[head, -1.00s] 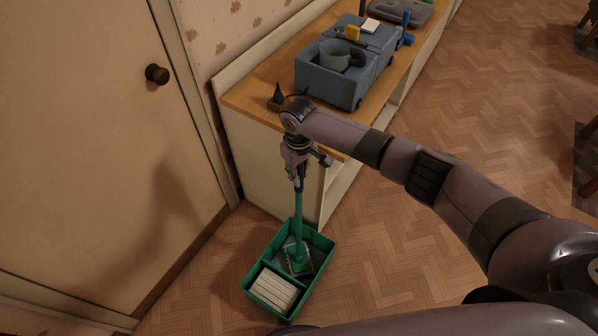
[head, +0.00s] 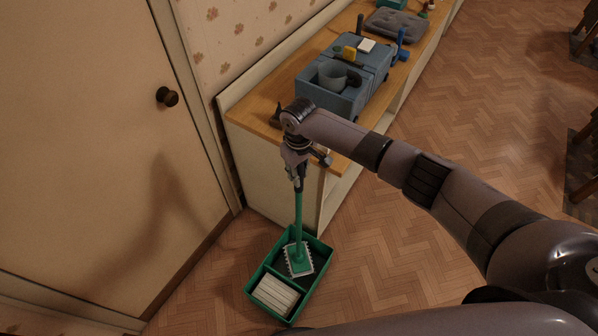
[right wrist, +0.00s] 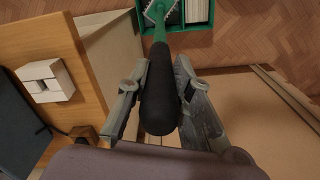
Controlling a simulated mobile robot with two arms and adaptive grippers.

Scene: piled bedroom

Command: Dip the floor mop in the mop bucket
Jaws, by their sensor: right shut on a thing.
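The floor mop has a green pole (head: 298,216) with a black grip (right wrist: 159,95) and a green head with a white fringed pad (head: 299,261). My right gripper (head: 297,178) is shut on the black grip; its fingers (right wrist: 160,88) lie on either side of it in the right wrist view. The pole is nearly upright. The green mop bucket (head: 313,291) stands on the floor. The mop head is over or in its far compartment, with the pad's fringe plainly visible; its exact height is hard to tell. My left gripper is not in view.
A white slatted block (head: 275,294) fills the bucket's near compartment. A low wood-topped cabinet (head: 252,105) stands just behind, bearing a blue-grey toolbox (head: 330,98) and a grey cushion (head: 397,24). A door (head: 90,150) is on the left. Open parquet floor (head: 420,265) lies to the right.

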